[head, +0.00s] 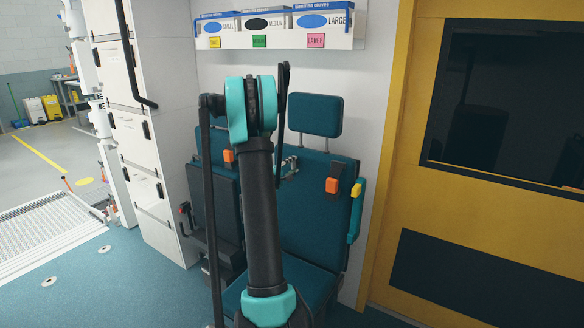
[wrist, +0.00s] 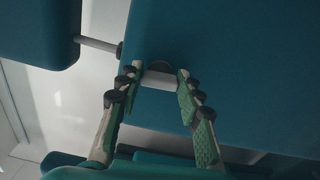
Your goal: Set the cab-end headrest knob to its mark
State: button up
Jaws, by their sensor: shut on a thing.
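The teal headrest (head: 315,115) stands above the backrest (head: 325,215) of the seat nearer the yellow partition. In the wrist view the headrest (wrist: 38,35) is at the upper left, and its metal post (wrist: 98,44) runs to the backrest edge. My gripper (wrist: 157,79) is shut on the knob, one finger on each side. In the head view my gripper (head: 290,167) is at the backrest, partly hidden by my arm. I cannot make out a mark.
Another teal seat (head: 222,185) is to the left, partly behind my arm. Orange buckles (head: 332,185) hang on the backrest. A glove-box shelf (head: 275,40) is above. The yellow partition (head: 400,150) closes the right side. Free floor (head: 95,285) lies at the left.

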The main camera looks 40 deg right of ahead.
jog(key=shift+m, duration=0.7)
jog(key=o, duration=1.2)
jog(key=shift+c, duration=0.2)
jog(key=v, duration=1.2)
jog(key=shift+f, duration=0.1)
jog(key=shift+s, duration=0.1)
